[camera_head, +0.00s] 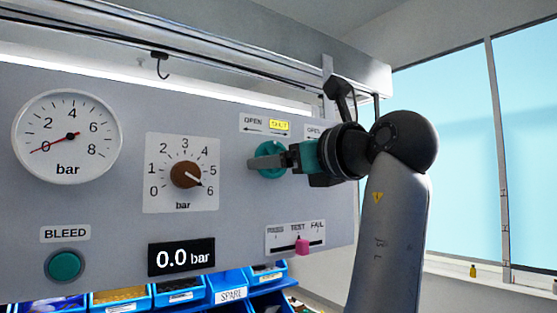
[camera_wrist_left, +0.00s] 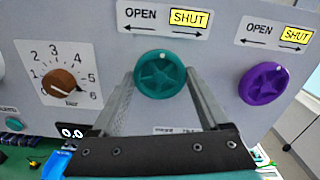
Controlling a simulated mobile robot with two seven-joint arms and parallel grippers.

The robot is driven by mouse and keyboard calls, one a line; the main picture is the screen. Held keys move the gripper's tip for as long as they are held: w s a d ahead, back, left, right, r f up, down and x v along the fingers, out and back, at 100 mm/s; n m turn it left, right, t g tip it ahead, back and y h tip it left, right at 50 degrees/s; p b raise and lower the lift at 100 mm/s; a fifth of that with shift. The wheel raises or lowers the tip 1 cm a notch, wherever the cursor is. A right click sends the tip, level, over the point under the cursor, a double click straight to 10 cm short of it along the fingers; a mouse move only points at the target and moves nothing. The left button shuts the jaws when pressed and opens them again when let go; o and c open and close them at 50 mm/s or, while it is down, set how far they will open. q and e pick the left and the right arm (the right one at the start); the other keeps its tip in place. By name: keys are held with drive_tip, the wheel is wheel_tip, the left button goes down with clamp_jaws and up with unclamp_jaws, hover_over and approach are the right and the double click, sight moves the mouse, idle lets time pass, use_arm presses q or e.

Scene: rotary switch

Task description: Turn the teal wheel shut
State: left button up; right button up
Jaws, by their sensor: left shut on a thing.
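The teal wheel (camera_head: 270,172) is on the grey panel, below an OPEN label and a yellow SHUT label (camera_head: 279,125). In the left wrist view the teal wheel (camera_wrist_left: 160,76) shows a white dot near its top, a little right of centre. Arrows above it point left for OPEN and right for SHUT. My left gripper (camera_head: 268,160) is shut on the teal wheel, one finger on each side of it in the wrist view (camera_wrist_left: 160,85). The gripper hides part of the wheel in the head view. My right gripper is not in view.
A purple wheel (camera_wrist_left: 262,83) sits right of the teal one, hidden by my arm in the head view. A brown knob (camera_head: 186,175) points to 6. The gauge (camera_head: 67,137) and display (camera_head: 181,257) read 0. A pink slider (camera_head: 302,246) is below; blue bins (camera_head: 228,285) stand underneath.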

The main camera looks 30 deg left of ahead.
use_arm(q)
drive_tip(key=shift+f, duration=0.1)
drive_tip(key=o, duration=1.2)
drive_tip(key=shift+o, duration=0.2)
drive_tip(key=b+v, duration=0.4)
drive_tip(key=v, duration=1.1)
drive_tip(key=shift+d, duration=0.2)
